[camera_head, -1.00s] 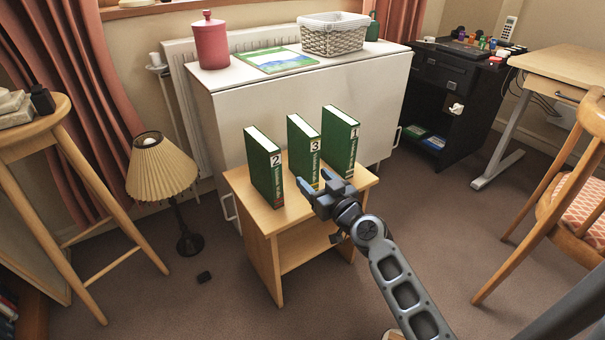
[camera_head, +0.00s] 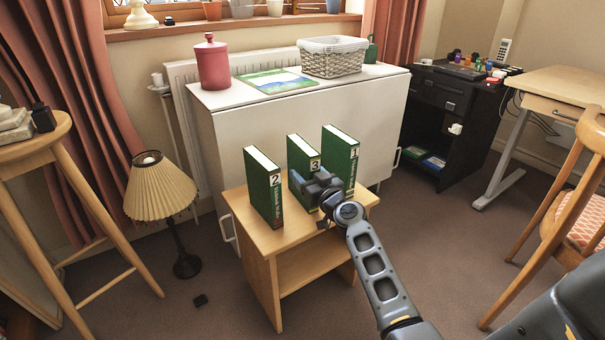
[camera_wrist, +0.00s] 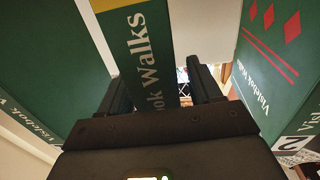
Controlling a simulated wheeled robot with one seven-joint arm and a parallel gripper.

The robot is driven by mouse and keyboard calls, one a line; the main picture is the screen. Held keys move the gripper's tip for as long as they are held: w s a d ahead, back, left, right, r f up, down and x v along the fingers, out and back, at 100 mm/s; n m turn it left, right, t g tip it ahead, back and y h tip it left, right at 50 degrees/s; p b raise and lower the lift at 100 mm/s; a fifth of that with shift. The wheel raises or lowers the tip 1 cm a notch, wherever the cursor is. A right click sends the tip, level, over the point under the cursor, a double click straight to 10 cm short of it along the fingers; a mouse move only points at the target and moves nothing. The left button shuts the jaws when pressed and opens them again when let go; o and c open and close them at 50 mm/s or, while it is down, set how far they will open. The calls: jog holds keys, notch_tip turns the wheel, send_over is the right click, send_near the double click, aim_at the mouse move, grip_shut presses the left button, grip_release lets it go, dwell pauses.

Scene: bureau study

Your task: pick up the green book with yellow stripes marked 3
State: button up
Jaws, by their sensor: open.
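The green book marked 3 (camera_head: 299,158) stands upright in the middle of a row of three on a small wooden side table (camera_head: 250,226). My gripper (camera_head: 307,182) is open at its spine and hides the lower part. In the wrist view, the book's spine (camera_wrist: 147,50), with a yellow band and "Walks" lettering, lies between my two open fingers (camera_wrist: 162,88). I cannot tell whether either finger touches it. The book marked 2 (camera_head: 264,188) stands to the left and the book marked 1 (camera_head: 340,155) to the right.
Book 2 (camera_wrist: 275,65) and another green book (camera_wrist: 45,60) flank my fingers closely in the wrist view. A white cabinet (camera_head: 280,130) stands behind the table, a lamp (camera_head: 160,190) to the left, and a wooden chair (camera_head: 570,215) to the right.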

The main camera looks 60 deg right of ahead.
grip_shut()
dwell(0.6)
